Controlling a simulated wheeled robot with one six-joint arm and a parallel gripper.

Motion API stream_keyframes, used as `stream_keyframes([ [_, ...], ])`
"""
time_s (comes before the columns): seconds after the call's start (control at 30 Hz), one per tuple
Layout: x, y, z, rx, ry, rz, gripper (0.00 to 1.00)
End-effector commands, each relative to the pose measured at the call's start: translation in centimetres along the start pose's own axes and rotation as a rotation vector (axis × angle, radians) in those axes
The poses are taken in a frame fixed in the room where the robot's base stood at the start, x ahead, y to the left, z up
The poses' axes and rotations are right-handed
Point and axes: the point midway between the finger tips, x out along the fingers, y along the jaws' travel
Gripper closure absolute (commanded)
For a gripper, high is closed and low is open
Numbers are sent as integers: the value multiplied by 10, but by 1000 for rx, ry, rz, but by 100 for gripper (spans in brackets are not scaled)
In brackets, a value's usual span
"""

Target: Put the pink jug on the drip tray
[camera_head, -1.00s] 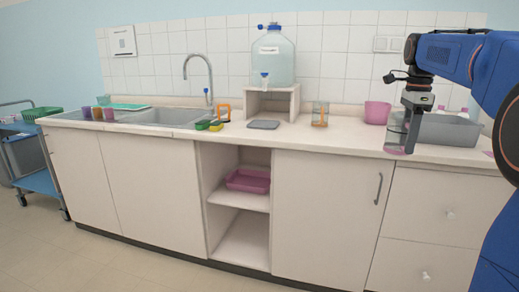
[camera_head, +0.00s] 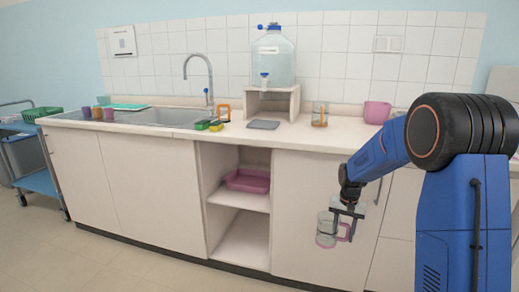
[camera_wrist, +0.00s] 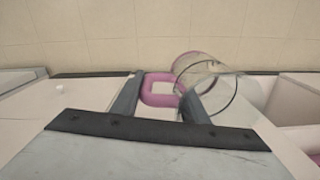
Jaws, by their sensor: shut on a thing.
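The pink jug (camera_head: 326,230) is a clear glass jug with a pink handle. My gripper (camera_head: 346,211) is shut on it, and the wrist view (camera_wrist: 160,100) shows the fingers on either side of the pink handle. The jug hangs in front of the cabinet doors, below counter height, apart from the counter; it also shows in the wrist view (camera_wrist: 208,85), where its mouth is visible. The drip tray (camera_head: 263,124), a flat grey plate, lies on the counter in front of the carboy's stand, left of and above the jug in the head view. Nothing stands on it.
A water carboy (camera_head: 274,58) with a tap stands on a small stand (camera_head: 286,100). An orange-handled jug (camera_head: 320,115) and a pink bowl (camera_head: 377,112) stand right of the tray. Sponges (camera_head: 209,125) lie to its left. The counter's front edge lies between jug and tray.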

Motion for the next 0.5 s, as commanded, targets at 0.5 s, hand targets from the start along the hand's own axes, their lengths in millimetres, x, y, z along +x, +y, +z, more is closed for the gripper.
stream_keyframes([
  [0.5, 125, -43, -10, -429, -1, 0, 90],
])
